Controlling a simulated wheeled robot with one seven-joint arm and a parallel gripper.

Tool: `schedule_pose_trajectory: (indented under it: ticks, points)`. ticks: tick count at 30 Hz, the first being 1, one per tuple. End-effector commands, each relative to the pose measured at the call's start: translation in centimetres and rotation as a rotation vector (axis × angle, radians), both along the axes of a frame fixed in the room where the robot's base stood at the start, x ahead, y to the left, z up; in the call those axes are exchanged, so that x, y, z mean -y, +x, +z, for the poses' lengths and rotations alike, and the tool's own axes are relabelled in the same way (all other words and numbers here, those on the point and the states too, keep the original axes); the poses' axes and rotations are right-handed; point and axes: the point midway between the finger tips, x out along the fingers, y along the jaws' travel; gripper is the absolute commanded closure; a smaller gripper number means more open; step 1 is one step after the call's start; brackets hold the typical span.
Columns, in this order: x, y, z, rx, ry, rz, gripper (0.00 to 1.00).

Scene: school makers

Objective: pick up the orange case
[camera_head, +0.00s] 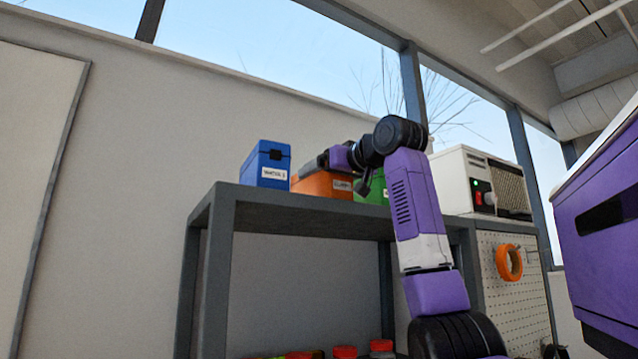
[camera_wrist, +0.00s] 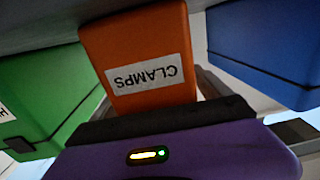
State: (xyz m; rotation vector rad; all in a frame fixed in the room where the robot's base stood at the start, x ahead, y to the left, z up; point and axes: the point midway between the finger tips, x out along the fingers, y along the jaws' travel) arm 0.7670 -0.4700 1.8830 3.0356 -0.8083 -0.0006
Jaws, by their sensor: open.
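The orange case (camera_head: 322,186) stands on the shelf top between a blue case and a green case, partly hidden by my gripper and arm in the head view. In the wrist view the orange case (camera_wrist: 138,45) fills the upper middle, with a white label reading CLAMPS upside down. My gripper (camera_head: 314,164) is open, close over the upper part of the orange case. In the wrist view its dark and purple body covers the lower part of the case. Whether the fingers touch the case cannot be told.
The blue case (camera_head: 265,165) stands close on the left and the green case (camera_head: 374,187) close on the right in the head view. A white machine (camera_head: 460,178) stands farther right on the dark shelf unit (camera_head: 225,200). An orange tape roll (camera_head: 509,262) hangs on the pegboard.

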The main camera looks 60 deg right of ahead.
Motion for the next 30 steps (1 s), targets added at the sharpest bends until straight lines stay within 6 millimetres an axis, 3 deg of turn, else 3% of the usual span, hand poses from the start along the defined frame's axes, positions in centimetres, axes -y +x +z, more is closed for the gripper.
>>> schedule_pose_trajectory:
  ticks: [8,21,30]
  points:
    - [0.17,0.30,-0.08,0.000,0.000,0.000,0.13]
    - [0.15,0.26,-0.04,0.001,0.000,0.000,0.99]
    - [-0.05,0.23,0.30,0.003,-0.003,0.001,1.00]
